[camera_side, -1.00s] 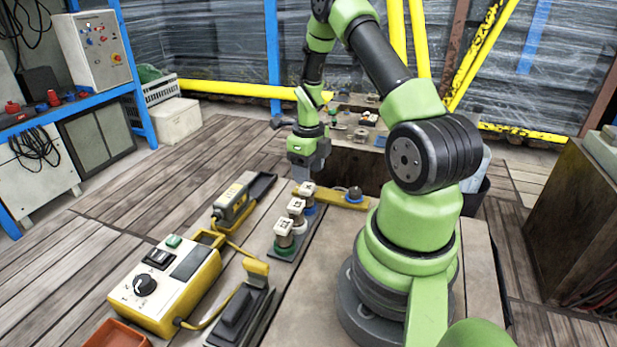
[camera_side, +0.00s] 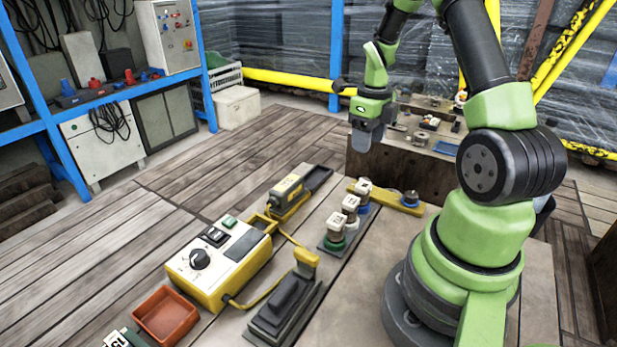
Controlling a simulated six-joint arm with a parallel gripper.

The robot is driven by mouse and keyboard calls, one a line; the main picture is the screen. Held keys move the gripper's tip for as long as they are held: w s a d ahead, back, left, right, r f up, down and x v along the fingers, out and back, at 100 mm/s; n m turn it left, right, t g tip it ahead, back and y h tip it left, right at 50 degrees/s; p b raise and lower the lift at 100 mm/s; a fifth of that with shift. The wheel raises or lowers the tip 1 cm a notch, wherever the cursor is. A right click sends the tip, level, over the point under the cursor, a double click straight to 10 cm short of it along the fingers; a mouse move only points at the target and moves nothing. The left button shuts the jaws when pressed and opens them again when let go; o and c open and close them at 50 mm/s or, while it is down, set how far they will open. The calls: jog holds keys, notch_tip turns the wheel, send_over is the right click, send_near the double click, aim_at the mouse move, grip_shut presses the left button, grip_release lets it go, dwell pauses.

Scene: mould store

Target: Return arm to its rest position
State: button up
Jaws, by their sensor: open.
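My gripper (camera_side: 367,140) hangs from my green and black arm in the upper middle of the side view. It points down above the far end of the work table (camera_side: 365,300), higher than the row of white-topped pieces, and holds nothing that I can see. Its fingers are small and partly merged with the dark background.
A yellow control box (camera_side: 215,262), a yellow handheld device (camera_side: 288,193), a dark clamp-like block (camera_side: 283,308) and an orange tray (camera_side: 165,315) lie left. A brown bench (camera_side: 400,168) with small parts stands behind.

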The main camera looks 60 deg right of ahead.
jog(key=w+a+r+n+t, duration=0.2)
jog(key=a+r+n+t, duration=0.1)
jog(key=a+r+n, duration=1)
jog(key=s+a+r+n+t+y, duration=0.1)
jog(key=s+a+n, duration=0.4)
jog(key=n, duration=0.5)
jog(key=s+a+r+n+t+y, duration=0.1)
jog(key=s+a+r+n+t, duration=0.2)
jog(key=n, duration=0.7)
jog(key=s+a+r, duration=0.2)
jog(key=a, duration=0.2)
jog(key=shift+s+a+n, duration=0.15)
jog(key=shift+a+n, duration=0.2)
jog(key=shift+n, duration=0.05)
